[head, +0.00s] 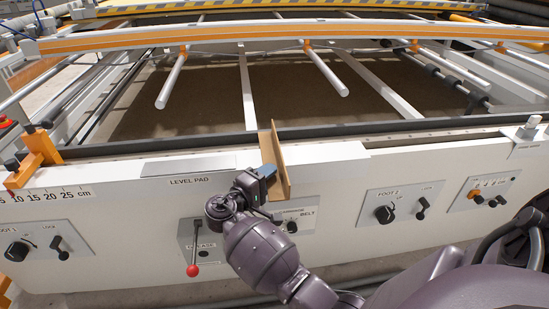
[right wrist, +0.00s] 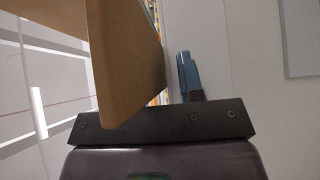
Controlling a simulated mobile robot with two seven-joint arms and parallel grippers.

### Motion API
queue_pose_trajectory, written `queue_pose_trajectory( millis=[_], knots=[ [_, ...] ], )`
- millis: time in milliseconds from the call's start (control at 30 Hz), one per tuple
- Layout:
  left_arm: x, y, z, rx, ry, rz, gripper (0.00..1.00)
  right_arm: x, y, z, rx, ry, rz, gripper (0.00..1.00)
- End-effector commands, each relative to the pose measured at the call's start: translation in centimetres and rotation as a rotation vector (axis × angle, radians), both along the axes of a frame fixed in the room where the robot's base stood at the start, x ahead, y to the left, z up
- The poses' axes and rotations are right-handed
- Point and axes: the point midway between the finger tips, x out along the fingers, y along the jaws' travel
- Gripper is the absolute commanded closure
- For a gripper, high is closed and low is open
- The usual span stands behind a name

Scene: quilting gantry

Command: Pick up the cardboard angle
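The cardboard angle (head: 279,160) is a brown L-shaped strip. In the head view it stands across the front edge of the gantry, its near end overhanging the white front panel. My right gripper (head: 266,172) is at its near end, close against its left side in the picture. In the right wrist view the cardboard angle (right wrist: 128,55) fills the space before the palm. One blue-grey finger (right wrist: 188,75) shows to its right, with a narrow gap between them. The other finger is hidden behind the cardboard. My left gripper is not in view.
The white front panel carries a red-tipped lever (head: 193,250), a belt knob (head: 292,226) and more knobs and switches. A level pad (head: 188,166) lies left of the angle. An orange clamp (head: 38,150) stands at the left. White bars cross the brown bed behind.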

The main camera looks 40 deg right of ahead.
Motion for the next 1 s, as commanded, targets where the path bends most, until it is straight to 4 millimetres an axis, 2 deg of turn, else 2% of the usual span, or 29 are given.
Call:
queue_pose_trajectory(
  millis=[133, 367, 767, 867, 1000],
  knots=[
    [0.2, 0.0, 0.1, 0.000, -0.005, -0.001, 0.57, 0.0, 0.0, 0.1, 0.000, -0.001, 0.000, 0.65],
    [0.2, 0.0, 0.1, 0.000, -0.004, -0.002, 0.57, 0.0, 0.1, 0.1, 0.000, -0.001, 0.000, 1.00],
    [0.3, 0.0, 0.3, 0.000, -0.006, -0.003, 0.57, 0.0, 0.1, 0.3, 0.001, -0.003, 0.000, 1.00],
    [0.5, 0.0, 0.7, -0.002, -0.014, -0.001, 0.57, 0.1, 0.1, 1.2, 0.001, -0.006, 0.000, 1.00],
    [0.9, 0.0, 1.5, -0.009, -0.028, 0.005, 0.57, 0.1, 0.1, 3.8, 0.001, -0.013, 0.000, 1.00]
  ],
)
